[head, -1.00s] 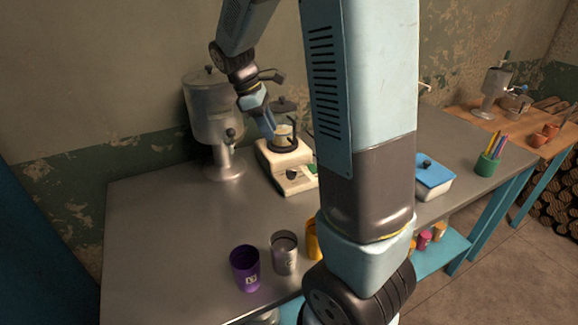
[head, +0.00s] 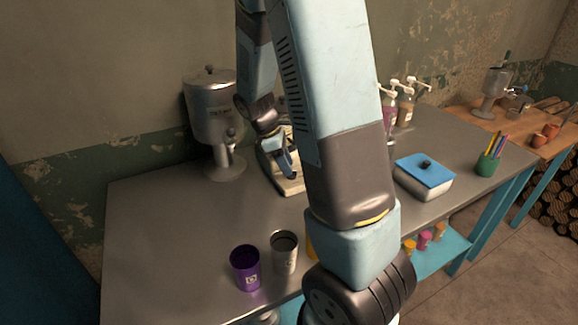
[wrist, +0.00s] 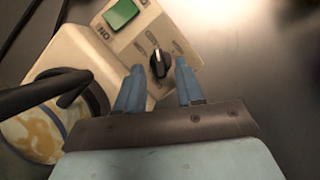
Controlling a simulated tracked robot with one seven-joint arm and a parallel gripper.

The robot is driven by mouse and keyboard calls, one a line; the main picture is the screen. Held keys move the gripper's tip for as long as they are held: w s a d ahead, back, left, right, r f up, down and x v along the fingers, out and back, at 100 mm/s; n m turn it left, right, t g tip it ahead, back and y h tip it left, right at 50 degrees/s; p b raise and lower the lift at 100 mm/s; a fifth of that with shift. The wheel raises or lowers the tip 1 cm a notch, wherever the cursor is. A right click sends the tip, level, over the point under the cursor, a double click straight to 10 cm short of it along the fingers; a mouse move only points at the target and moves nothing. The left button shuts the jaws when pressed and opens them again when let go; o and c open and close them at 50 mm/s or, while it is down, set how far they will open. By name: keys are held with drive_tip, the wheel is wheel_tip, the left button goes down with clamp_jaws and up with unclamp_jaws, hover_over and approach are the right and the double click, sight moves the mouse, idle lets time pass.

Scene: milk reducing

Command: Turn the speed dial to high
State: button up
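The speed dial (wrist: 158,63) is a black knob on the sloped front panel of a cream-coloured machine (wrist: 95,47) in the wrist view. Markings surround the dial, too small to read. My gripper (wrist: 158,72) is open, its two blue fingers apart, with the dial lying between and just past their tips in the picture; contact cannot be told. A green switch (wrist: 121,14) labelled ON sits on the same panel. In the head view my gripper (head: 287,165) is low in front of the machine (head: 270,176), hiding the dial and most of its body.
A metal dispenser (head: 212,115) stands left of the machine. A purple cup (head: 246,268) and a grey cup (head: 284,252) stand near the table's front edge. A blue-lidded box (head: 424,175) is at right. The table's left part (head: 165,225) is clear.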

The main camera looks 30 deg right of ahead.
drive_tip(key=shift+s+d+f, duration=0.1)
drive_tip(key=shift+d+f, duration=0.1)
drive_tip(key=shift+f, duration=0.4)
drive_tip(key=shift+c, duration=0.2)
clamp_jaws()
